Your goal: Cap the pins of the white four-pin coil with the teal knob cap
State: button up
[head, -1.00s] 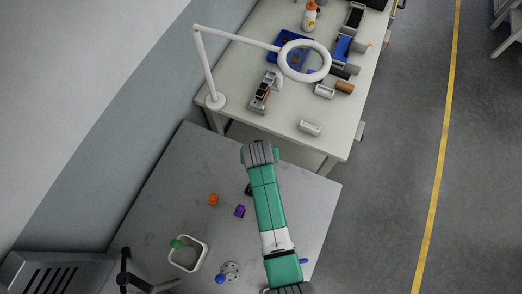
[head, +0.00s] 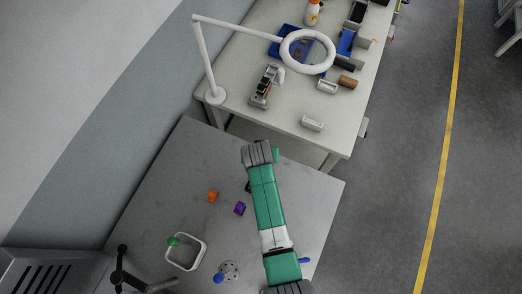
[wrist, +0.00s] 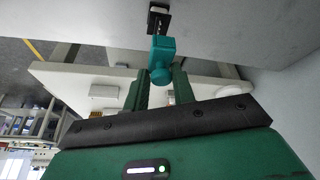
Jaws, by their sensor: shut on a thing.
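In the wrist view, the teal knob cap (wrist: 162,48) is held between the green fingers of my gripper (wrist: 160,80), its rounded end toward the palm. A black piece (wrist: 158,19) with a pale centre lies just beyond the cap; whether they touch is not clear. In the head view, my arm hides the gripper and the cap. A black piece (head: 248,187) shows partly beside the arm. I cannot pick out the white four-pin coil with certainty in either view.
The grey table holds an orange piece (head: 212,196), a purple piece (head: 239,208), a white square bowl (head: 204,250) with a green piece (head: 173,240) at its rim, a pale disc with holes (head: 230,270) and a blue knob (head: 218,278). A white bench (head: 290,118) stands behind.

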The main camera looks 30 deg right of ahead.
jog(key=shift+f+b, duration=1.8)
jog(key=shift+f, duration=0.65)
jog(key=o, duration=1)
jog(key=p+v, duration=0.1)
jog(key=v, duration=0.7)
jog(key=shift+p, duration=0.3)
jog(key=shift+w, duration=0.1)
